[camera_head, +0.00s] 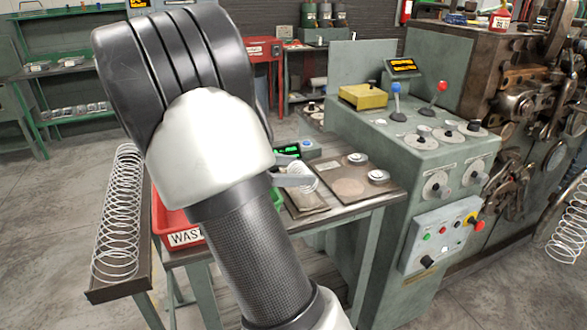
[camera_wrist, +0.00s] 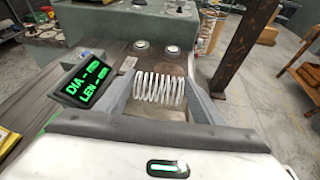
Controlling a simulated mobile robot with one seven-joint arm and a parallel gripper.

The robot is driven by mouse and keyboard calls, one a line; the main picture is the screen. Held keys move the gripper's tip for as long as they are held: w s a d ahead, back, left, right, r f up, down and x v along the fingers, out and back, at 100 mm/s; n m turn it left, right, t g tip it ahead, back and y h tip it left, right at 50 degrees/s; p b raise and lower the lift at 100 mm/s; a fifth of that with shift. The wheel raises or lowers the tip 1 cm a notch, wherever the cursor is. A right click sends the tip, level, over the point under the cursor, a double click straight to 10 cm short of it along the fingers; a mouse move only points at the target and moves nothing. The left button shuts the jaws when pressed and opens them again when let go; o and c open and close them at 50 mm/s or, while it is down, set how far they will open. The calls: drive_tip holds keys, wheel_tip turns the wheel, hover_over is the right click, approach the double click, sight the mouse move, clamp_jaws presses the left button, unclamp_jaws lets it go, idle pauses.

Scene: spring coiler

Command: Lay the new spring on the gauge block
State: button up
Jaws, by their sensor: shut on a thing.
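My gripper (camera_wrist: 160,92) is shut on a short white coil spring (camera_wrist: 160,88), one finger at each end of it, its axis running across the jaws. In the head view the spring (camera_head: 303,177) shows partly beside my arm, over the bench. A small gauge display (camera_wrist: 90,80) with green DIA and LEN text stands just left of the jaws in the wrist view, and also shows in the head view (camera_head: 291,150). A brown plate (camera_head: 340,186) with two round metal knobs lies beyond the spring. I cannot tell which surface is the gauge block, or whether the spring touches anything.
A red waste bin (camera_head: 172,222) is partly hidden behind my arm. A long coil spring (camera_head: 120,215) lies in a trough at the left. The green control console (camera_head: 425,160) with levers and dials stands right of the bench. Another spring (camera_head: 570,232) hangs at the machine.

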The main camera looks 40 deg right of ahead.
drive_tip(key=shift+f, duration=0.8)
drive_tip(key=o, duration=1.3)
drive_tip(key=p+v, duration=0.3)
drive_tip(key=v, duration=1.4)
drive_tip(key=shift+a, duration=0.25)
drive_tip(key=shift+s, duration=0.1)
